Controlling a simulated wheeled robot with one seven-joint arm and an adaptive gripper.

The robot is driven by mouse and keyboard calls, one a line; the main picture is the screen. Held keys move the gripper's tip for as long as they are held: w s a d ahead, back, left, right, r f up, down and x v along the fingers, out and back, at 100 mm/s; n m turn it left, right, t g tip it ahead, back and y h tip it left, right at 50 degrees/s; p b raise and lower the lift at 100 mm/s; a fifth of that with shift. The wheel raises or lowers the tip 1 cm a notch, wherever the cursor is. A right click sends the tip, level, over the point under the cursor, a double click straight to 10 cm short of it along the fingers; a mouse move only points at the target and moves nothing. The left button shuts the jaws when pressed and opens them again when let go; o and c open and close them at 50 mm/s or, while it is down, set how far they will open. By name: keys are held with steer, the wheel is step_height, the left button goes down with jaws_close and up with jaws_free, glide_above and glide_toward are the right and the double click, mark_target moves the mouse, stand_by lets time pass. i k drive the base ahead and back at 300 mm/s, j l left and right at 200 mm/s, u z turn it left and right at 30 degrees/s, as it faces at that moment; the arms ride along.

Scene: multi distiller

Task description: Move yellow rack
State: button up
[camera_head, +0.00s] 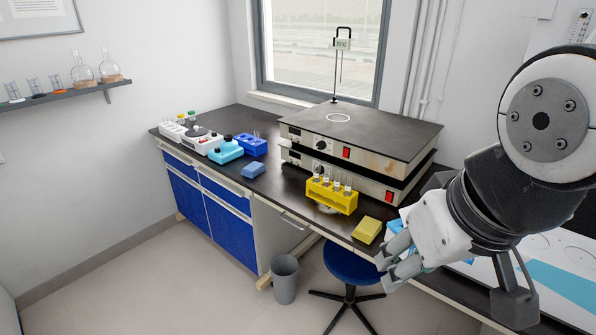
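The yellow rack (331,198) stands upright on the dark bench, in front of the stacked hot plates. It holds several glass tubes. My gripper (388,266) is at the right of the picture, in front of the bench edge, apart from the rack and to its lower right. Its grey fingers point down and left. Nothing shows between the fingertips, and the fingers look parted.
A yellow block (366,230) lies right of the rack. The hot plate stack (350,140) rises behind it. A blue rack (249,146) and a blue block (253,170) are farther left. A stool (352,262) and a bin (285,278) stand below the bench.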

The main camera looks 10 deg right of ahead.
mark_target(350, 202)
steer(key=i+z, duration=0.35)
steer(key=i+j+z, duration=0.15)
steer(key=z, duration=0.2)
steer(key=i+j+z, duration=0.3)
steer(key=i+l, duration=0.05)
